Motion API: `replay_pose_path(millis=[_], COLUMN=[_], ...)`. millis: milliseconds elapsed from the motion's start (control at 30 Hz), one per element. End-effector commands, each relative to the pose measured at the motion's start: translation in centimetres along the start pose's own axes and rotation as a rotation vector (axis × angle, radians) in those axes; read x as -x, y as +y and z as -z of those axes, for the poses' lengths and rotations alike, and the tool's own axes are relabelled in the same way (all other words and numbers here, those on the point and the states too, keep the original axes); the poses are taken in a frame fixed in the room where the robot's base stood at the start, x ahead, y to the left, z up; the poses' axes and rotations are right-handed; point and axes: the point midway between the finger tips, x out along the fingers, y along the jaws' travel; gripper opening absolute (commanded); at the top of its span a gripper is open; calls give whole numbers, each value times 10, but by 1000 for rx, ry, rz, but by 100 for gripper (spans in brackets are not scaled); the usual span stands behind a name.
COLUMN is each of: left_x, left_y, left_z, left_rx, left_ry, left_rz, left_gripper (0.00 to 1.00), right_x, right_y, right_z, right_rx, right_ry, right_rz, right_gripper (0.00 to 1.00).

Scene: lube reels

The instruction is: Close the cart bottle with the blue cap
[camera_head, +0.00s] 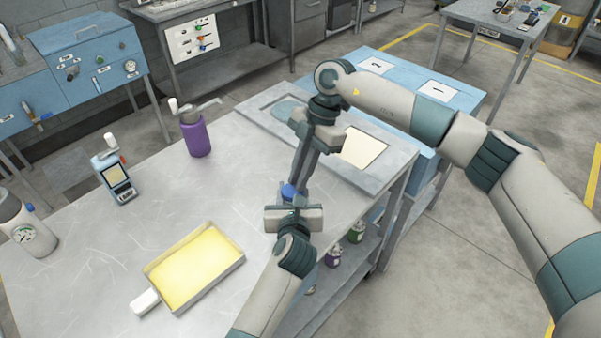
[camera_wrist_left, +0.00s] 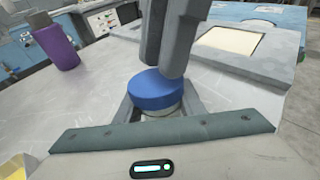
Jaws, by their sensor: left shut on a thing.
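A round blue cap (camera_wrist_left: 157,90) sits on top of a pale bottle neck (camera_wrist_left: 165,110) in the left wrist view; whether it is seated tight cannot be told. The cap (camera_head: 288,190) also shows in the head view, near the right edge of the metal table. My left gripper (camera_head: 292,212) is shut on the bottle, its fingers on either side just below the cap. The bottle's body is hidden. My right gripper (camera_head: 302,180) points down from above, its fingertips close together right at the cap. Whether they touch or grip it cannot be told.
A yellow-lined tray (camera_head: 160,258) lies on the table (camera_head: 90,285) at front left. Small bottles (camera_head: 356,232) sit on the lower shelf. The table's middle is clear.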

Motion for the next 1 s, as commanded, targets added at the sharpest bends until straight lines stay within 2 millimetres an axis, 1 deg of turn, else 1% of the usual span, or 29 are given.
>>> replay_pose_path(millis=[467,733,867,1000], left_x=[0,0,0,0], left_y=[0,-1,-1,-1], left_z=[-1,-2,-3,-2], left_rx=[0,1,2,1], left_ry=[-1,-4,-5,-4], left_rz=[1,2,3,2], left_gripper=[0,0,0,0], right_x=[-13,-13,-7,7], right_y=[0,0,0,0], right_z=[0,0,0,0], right_rx=[0,0,0,0], right_ry=[0,0,0,0], right_rz=[2,2,2,-1], right_gripper=[12,12,12,12])
